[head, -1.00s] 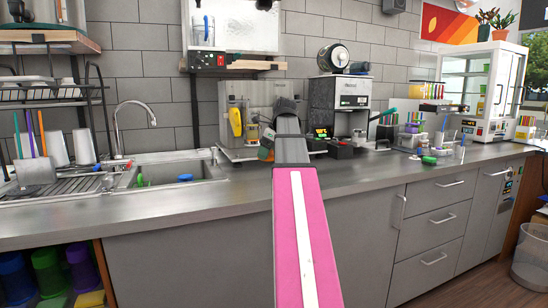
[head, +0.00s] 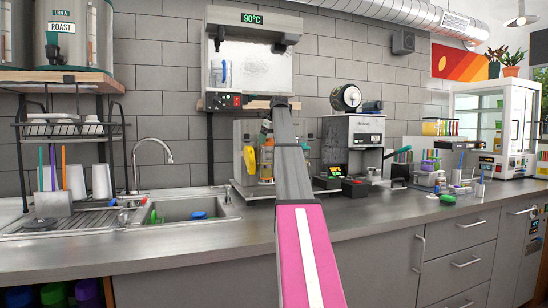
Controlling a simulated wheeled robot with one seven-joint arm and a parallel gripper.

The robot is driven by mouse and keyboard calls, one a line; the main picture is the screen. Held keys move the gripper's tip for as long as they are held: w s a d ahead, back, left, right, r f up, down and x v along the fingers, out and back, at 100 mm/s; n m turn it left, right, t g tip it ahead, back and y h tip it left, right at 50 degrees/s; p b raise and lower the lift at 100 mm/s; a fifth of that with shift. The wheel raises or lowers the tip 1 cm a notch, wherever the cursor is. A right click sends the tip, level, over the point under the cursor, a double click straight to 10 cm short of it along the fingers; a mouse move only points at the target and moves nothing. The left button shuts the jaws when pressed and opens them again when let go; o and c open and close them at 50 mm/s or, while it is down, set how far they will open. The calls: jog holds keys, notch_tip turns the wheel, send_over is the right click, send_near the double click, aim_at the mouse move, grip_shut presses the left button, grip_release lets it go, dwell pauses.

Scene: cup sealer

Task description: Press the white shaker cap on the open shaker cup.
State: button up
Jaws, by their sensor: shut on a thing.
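My arm reaches up the middle of the head view, over the counter. My gripper (head: 266,132) is small and dark beyond the arm's far end, in front of the back wall, and mostly hidden by the arm. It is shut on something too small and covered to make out. I cannot pick out the white shaker cap or the open shaker cup for certain. Several small cups and lids stand in a cluster on the right of the counter, too small to tell apart.
A coffee machine (head: 352,140) and a glass cabinet (head: 497,120) stand to the right. A green lid (head: 447,198) lies near the front edge. The front counter strip is clear.

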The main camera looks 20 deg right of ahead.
jog(key=w+d+r+m, duration=0.1)
jog(key=w+r, duration=0.4)
jog(key=w, duration=0.2)
notch_tip(320, 180, down, 7)
jog(key=shift+s, duration=0.15)
dwell(0.4)
dwell(2.0)
jog(key=o, duration=0.7)
notch_tip(320, 180, up, 7)
grip_shut()
dwell(1.5)
